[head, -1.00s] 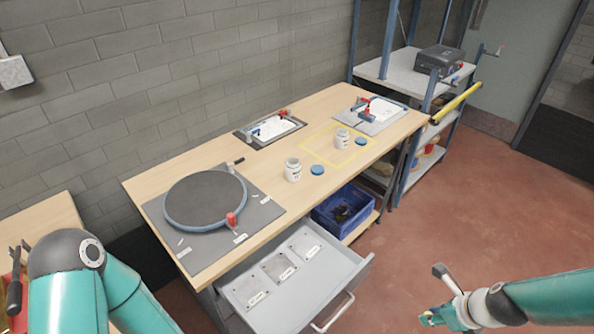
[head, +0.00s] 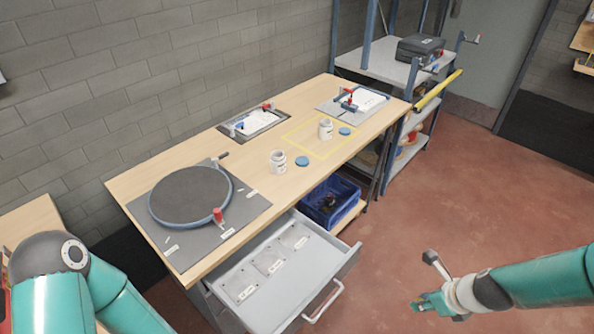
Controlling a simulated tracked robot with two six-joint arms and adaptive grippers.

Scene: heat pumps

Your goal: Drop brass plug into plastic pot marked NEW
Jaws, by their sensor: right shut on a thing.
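Two small white plastic pots stand upright on the wooden workbench (head: 126,186). The nearer pot (head: 278,163) is open, and the farther pot (head: 326,130) stands inside a yellow outlined area. Their labels are too small to read, so I cannot tell which is marked NEW. My right gripper (head: 420,304) is low at the right, over the red floor, well apart from the bench and pots. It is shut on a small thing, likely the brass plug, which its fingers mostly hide. My left arm shows at the lower left, but its gripper is out of view.
Blue lids (head: 302,161) (head: 345,131) lie beside the pots. A round turntable (head: 190,194) fills the bench's near end. An open drawer (head: 322,262) juts out below the front edge. A blue crate (head: 330,200) sits underneath. The floor between drawer and right arm is clear.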

